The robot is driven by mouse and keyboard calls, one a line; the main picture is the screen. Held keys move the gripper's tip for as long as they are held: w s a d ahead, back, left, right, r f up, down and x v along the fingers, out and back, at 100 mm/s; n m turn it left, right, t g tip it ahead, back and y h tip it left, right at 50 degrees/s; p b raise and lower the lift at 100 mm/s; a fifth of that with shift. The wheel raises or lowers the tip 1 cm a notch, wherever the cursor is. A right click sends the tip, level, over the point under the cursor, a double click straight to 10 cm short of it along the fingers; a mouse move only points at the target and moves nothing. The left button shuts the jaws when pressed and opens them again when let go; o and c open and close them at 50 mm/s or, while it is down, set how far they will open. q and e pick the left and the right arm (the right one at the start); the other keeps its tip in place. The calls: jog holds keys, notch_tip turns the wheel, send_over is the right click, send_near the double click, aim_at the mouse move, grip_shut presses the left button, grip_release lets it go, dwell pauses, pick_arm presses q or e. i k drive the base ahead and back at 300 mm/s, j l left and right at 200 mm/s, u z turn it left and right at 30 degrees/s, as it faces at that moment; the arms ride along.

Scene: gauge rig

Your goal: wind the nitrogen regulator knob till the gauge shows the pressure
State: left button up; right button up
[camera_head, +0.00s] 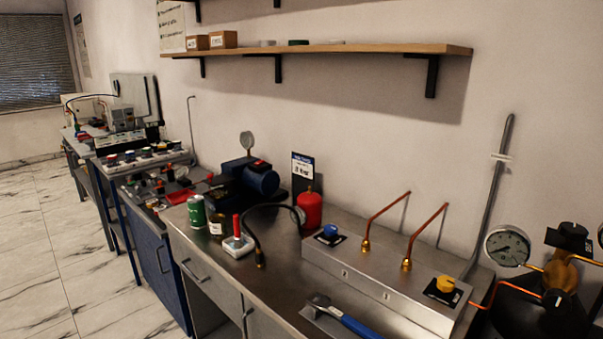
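A brass regulator (560,272) stands at the far right, partly cut off by the picture's edge. A round white gauge (507,246) sits on its left side; its needle and figures are too small to read surely. A black knob-like part (573,232) is on top of the regulator, and another dark part (562,305) is below it. A second gauge (600,235) is cut off at the right edge. A small sign (303,168) on the bench seems to read 8 bar. Neither of my grippers shows.
A metal box (375,275) with a blue knob (330,231), a yellow knob (445,284) and upright copper pipes stands left of the regulator. A blue-handled tool (345,318) lies in front. A red bottle (310,209) and blue pump (255,180) stand farther back. A shelf (350,50) overhangs.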

aim_at(557, 303)
jog(key=z, duration=1.45)
